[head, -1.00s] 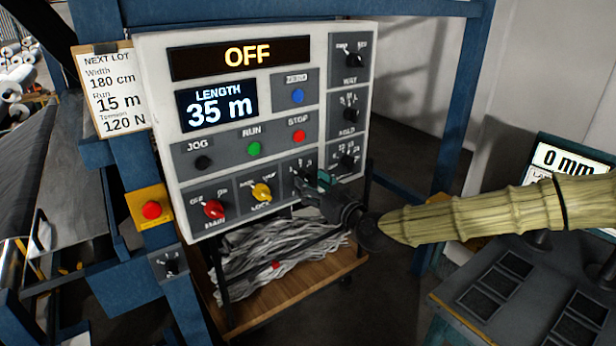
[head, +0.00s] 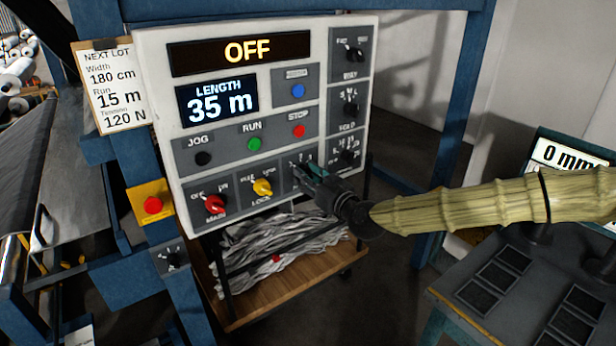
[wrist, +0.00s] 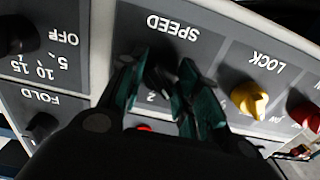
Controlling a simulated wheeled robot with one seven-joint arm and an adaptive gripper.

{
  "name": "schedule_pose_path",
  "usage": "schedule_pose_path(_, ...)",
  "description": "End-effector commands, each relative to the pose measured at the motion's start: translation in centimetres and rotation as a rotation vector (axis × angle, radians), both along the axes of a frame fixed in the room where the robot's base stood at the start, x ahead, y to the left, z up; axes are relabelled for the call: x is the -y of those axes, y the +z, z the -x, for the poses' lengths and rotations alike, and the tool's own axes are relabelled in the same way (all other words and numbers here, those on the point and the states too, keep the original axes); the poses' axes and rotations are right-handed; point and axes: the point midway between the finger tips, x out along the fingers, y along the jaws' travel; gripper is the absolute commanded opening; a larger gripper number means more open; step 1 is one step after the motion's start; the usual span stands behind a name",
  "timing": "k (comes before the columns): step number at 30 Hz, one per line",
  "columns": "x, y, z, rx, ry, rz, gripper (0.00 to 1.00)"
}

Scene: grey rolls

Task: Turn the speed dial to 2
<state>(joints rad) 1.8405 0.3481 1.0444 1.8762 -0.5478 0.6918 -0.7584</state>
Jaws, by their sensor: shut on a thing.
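The control panel (head: 325,95) shows OFF on its top display. The speed dial (wrist: 157,80) is a dark knob under the upside-down SPEED label in the wrist view. A numeral 2 shows just below it in that picture; other numerals are hidden or unclear, and I cannot tell where its pointer stands. My gripper (wrist: 156,74), with dark green finger pads, is shut on the dial, one finger on each side. In the head view my gripper (head: 307,176) is at the panel's lower edge and covers most of the dial.
The yellow lock knob (head: 262,188) and red main knob (head: 215,204) sit left of the dial. The fold knob (head: 350,108) and another black knob (head: 348,156) are at its upper right. A wooden cart (head: 300,282) with grey strips stands below.

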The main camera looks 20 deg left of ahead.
Motion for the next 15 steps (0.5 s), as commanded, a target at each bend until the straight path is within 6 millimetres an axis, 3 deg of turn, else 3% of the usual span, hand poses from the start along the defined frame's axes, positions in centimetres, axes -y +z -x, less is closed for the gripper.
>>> schedule_pose_path(15,0.11,-0.51,-0.14,-0.191,-0.003,-0.154,0.09)
